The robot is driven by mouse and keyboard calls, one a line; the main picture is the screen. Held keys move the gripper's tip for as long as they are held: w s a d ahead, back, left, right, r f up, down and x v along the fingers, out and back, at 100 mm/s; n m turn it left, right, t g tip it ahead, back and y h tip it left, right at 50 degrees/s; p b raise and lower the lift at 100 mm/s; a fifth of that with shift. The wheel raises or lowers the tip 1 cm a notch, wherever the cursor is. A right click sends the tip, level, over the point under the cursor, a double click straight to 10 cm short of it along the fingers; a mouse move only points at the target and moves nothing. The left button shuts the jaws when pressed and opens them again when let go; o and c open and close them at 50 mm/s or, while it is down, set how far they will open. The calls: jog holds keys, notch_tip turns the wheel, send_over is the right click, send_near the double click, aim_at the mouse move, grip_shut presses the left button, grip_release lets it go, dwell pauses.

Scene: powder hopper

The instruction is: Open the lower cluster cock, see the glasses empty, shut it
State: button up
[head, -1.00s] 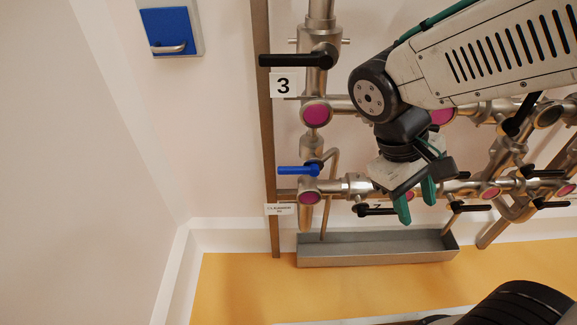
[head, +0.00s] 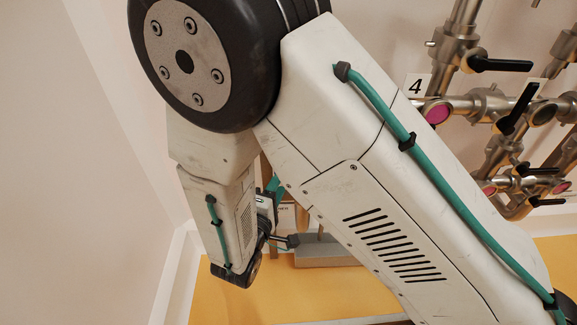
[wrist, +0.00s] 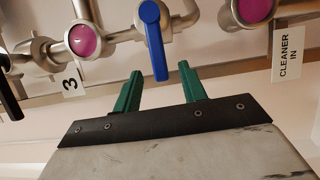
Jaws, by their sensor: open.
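In the wrist view, a cock with a blue lever (wrist: 153,45) sits on the pipe between two round sight glasses. The lever lies crosswise to that pipe and points toward my gripper. The left glass (wrist: 83,41) and the right glass (wrist: 252,9) both show pink. My gripper (wrist: 160,69) is open, with its green fingers on either side of the lever's tip in the picture. No contact shows, and the depth between them is unclear. In the head view, my arm hides the cock, both glasses and most of my gripper.
A black lever (wrist: 9,98) shows at the wrist view's left edge. In the head view, a metal trough (head: 325,252) lies low behind my arm, and line 4's pipework (head: 485,105) stands right.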

jog(key=x, duration=0.7)
jog(key=shift+w, duration=0.35)
jog(key=shift+d+r, duration=0.1)
grip_shut()
